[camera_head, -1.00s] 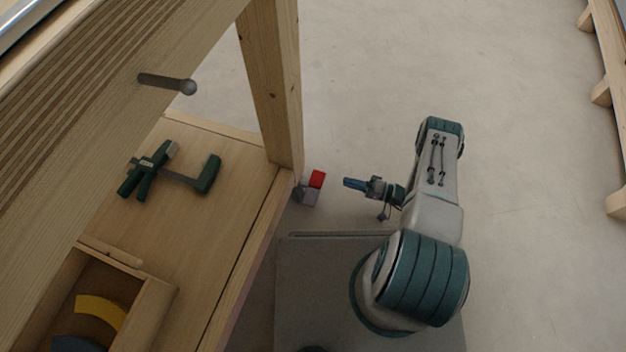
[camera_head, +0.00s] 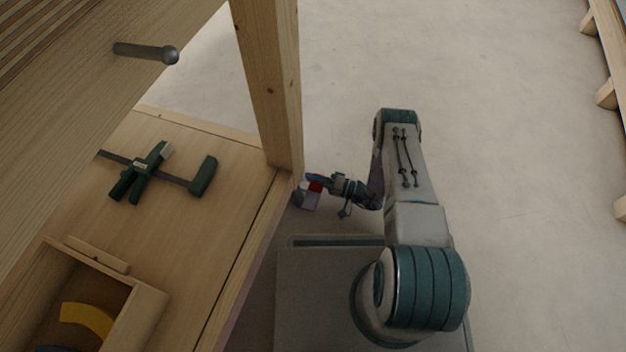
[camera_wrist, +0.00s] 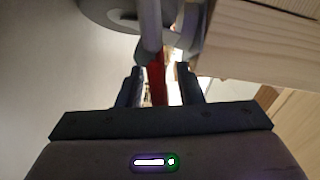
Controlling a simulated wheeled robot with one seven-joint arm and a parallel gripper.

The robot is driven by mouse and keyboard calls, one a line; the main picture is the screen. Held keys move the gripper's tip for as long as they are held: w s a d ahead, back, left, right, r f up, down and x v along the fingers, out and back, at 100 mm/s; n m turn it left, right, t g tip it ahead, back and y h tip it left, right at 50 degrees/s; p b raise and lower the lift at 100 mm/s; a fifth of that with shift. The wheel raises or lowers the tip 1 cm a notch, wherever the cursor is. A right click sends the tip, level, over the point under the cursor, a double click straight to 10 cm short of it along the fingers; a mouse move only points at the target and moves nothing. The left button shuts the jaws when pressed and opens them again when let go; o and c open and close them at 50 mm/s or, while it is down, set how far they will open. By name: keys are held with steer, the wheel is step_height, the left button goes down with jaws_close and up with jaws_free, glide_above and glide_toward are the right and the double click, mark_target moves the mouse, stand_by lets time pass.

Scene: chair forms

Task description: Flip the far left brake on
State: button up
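The brake is a small red lever (camera_head: 315,186) on a grey caster (camera_head: 306,200) at the foot of the wooden bench leg. In the wrist view the red lever (camera_wrist: 157,78) stands between my two fingers, with the grey caster wheel (camera_wrist: 118,14) just beyond. My gripper (camera_head: 308,177) is at the lever, coming from the right. In the wrist view my gripper (camera_wrist: 158,72) has its fingers apart, with gaps beside the lever. I cannot tell whether a finger touches it. My gripper partly hides the lever in the head view.
The wooden bench leg (camera_head: 270,90) rises right beside the caster. A lower shelf (camera_head: 215,245) holds a green clamp (camera_head: 140,172) and an open wooden box (camera_head: 140,318). The floor to the right (camera_head: 510,180) is clear.

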steer(key=shift+a, duration=0.2)
jaws_close()
steer(key=shift+w, duration=0.1)
steer(key=shift+w+d+f+m, duration=0.1)
steer(key=shift+f+m, duration=0.15)
steer(key=shift+m, duration=0.4)
steer(key=shift+f+m, duration=0.2)
steer(key=shift+m, duration=0.45)
steer(key=shift+f+m, duration=0.3)
steer(key=shift+m, duration=0.45)
steer(key=shift+f+m, duration=0.25)
steer(key=shift+m, duration=0.5)
